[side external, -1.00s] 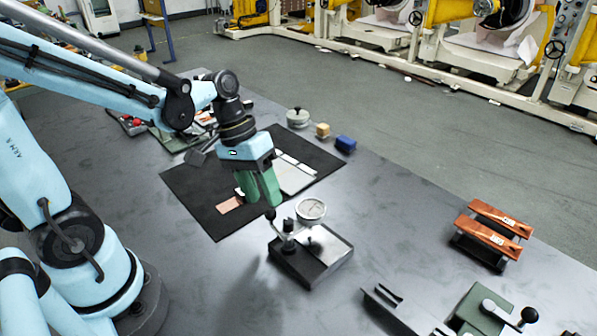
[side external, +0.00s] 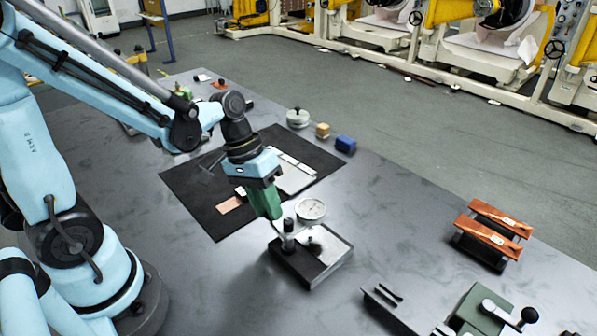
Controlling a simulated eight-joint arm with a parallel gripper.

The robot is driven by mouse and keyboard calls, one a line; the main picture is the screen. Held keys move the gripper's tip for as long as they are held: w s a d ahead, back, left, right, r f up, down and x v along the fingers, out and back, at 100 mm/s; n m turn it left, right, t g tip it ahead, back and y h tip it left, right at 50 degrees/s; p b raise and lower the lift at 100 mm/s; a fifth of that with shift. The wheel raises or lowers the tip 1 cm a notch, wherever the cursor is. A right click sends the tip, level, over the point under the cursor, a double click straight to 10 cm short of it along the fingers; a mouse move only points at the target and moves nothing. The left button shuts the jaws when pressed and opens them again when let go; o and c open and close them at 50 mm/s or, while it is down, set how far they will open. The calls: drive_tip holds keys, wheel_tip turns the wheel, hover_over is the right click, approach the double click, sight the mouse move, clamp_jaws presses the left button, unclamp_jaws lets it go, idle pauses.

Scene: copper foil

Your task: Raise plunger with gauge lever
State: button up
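The dial gauge (side external: 311,209) has a round white face and stands over a dark block base with a light top plate (side external: 331,246). A dark post (side external: 288,243) rises at the base's left. The plunger is too small to make out clearly below the dial. My gripper (side external: 271,214) points down with green fingers just left of the dial, at the upper end of the gauge lever.
A black mat (side external: 200,190) behind the gauge carries a small copper foil piece (side external: 230,205) and pale strips. A blue block (side external: 345,144), a tan block (side external: 322,130) and a grey round weight (side external: 297,117) stand behind. Copper bars (side external: 487,237) on a rack stand right. Table between is clear.

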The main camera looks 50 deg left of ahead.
clamp_jaws()
drive_tip(key=shift+w+d+m, duration=0.1)
drive_tip(key=shift+w+m, duration=0.35)
drive_tip(key=shift+m, duration=0.15)
drive_tip(key=o, duration=0.8)
unclamp_jaws()
drive_tip(key=shift+c, duration=0.2)
drive_tip(key=w+v, duration=0.1)
drive_tip(key=v, duration=1.1)
drive_tip(key=shift+s, duration=0.35)
